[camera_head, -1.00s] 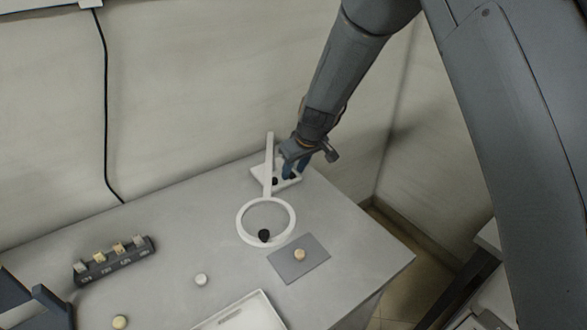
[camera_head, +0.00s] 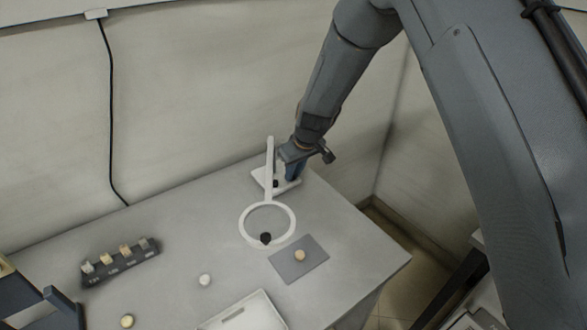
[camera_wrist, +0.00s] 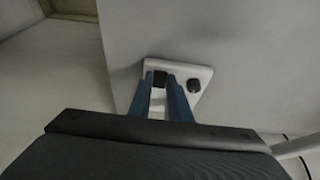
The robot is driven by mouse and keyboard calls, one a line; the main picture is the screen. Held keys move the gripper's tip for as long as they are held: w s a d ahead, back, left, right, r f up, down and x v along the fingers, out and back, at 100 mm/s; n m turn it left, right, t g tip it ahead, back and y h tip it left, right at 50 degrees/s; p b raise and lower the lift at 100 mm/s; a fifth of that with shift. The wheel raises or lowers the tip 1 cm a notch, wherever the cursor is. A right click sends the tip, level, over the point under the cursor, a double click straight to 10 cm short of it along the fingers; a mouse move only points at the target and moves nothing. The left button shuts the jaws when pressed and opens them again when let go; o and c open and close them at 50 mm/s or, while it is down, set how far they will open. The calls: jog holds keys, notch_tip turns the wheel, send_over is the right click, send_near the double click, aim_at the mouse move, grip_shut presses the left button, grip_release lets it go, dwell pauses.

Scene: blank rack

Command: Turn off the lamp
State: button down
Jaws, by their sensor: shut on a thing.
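The lamp is white, with a ring-shaped head (camera_head: 243,222), an upright post and a flat base (camera_head: 258,175) at the table's back edge. The base also shows in the wrist view (camera_wrist: 204,74), carrying two black knobs. My gripper (camera_head: 293,176) is over the right part of the base, its blue fingers pointing down. In the wrist view my gripper (camera_wrist: 162,82) has its fingers on either side of one black knob (camera_wrist: 160,78), shut on it. The other black knob (camera_wrist: 194,86) stands free to the right; it shows in the head view (camera_head: 276,183).
A grey mat (camera_head: 285,268) with a round tan piece (camera_head: 300,256) lies before the lamp. A dark holder (camera_head: 120,267) with several light blocks is at left. A white tray (camera_head: 262,296) and small round pieces lie in front. The wall is close behind.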

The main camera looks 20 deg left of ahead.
jog(key=shift+a+r+p, duration=0.2)
jog(key=shift+r+p, duration=0.05)
jog(key=shift+p, duration=0.7)
jog(key=shift+a+g+h+p, duration=0.1)
jog(key=shift+g+h+p, duration=0.2)
jog(key=shift+g+p, duration=0.15)
jog(key=shift+w+a+f+g+h+b, duration=0.25)
jog(key=shift+w+h+b, duration=0.1)
jog(key=shift+h, duration=0.15)
jog(key=shift+r+g+h+b, duration=0.1)
jog(key=shift+g+h+b, duration=0.25)
jog(key=shift+b, duration=0.3)
jog(key=shift+r, duration=0.1)
jog(key=c, duration=1.6)
grip_release()
jog(key=shift+c, duration=0.2)
jog(key=shift+d, duration=0.1)
